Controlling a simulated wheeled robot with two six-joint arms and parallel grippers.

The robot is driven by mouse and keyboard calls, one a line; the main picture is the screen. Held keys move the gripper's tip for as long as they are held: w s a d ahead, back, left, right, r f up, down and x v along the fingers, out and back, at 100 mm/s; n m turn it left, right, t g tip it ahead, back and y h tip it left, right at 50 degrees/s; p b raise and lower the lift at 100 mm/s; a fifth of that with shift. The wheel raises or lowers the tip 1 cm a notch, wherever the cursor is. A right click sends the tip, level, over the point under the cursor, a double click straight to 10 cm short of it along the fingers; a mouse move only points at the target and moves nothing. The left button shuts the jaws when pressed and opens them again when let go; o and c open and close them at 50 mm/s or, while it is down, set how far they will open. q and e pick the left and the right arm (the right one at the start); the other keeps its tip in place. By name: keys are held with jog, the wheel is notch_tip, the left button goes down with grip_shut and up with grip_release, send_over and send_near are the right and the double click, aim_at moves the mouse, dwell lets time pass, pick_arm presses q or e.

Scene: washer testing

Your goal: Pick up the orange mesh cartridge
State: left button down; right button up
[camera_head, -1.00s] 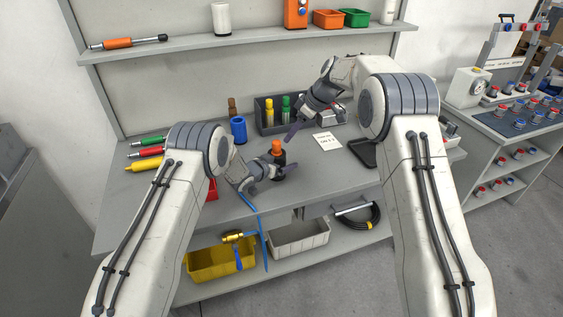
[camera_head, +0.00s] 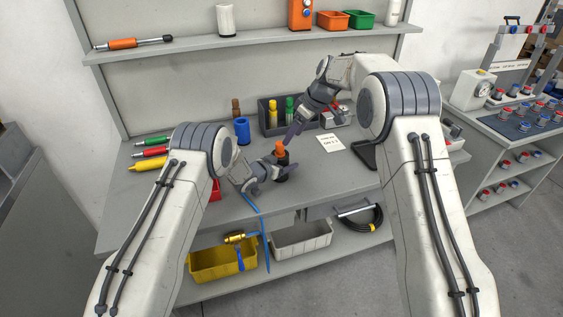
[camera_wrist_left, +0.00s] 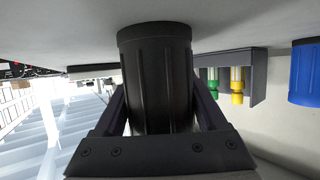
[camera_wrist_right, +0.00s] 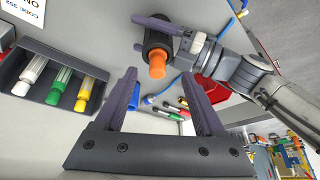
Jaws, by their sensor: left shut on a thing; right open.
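The orange mesh cartridge (camera_head: 280,149) stands upright in a black cylindrical housing (camera_head: 282,167), with only its orange upper part showing. My left gripper (camera_head: 279,171) is shut around the housing at the bench. The ribbed black housing (camera_wrist_left: 157,80) fills the middle of the left wrist view and hides the cartridge there. My right gripper (camera_head: 294,132) is open and empty, close by on the far side of the cartridge. In the right wrist view the orange cartridge (camera_wrist_right: 157,65) appears between and beyond the open fingertips of my right gripper (camera_wrist_right: 160,75), apart from them.
A dark rack (camera_head: 267,127) with white, green and yellow cartridges (camera_wrist_right: 82,98) stands behind. A blue cup (camera_head: 242,130) and a brown-topped item (camera_head: 236,107) are to its left. Red, green and yellow tools (camera_head: 150,152) lie left.

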aim_at(280, 145)
jog(key=s+a+r+m+t+h, duration=0.2)
jog(key=a+r+m+h, duration=0.2)
jog(key=m, duration=0.6)
jog(key=x, duration=1.2)
jog(key=shift+s+a, duration=0.1)
grip_shut()
dwell(1.0)
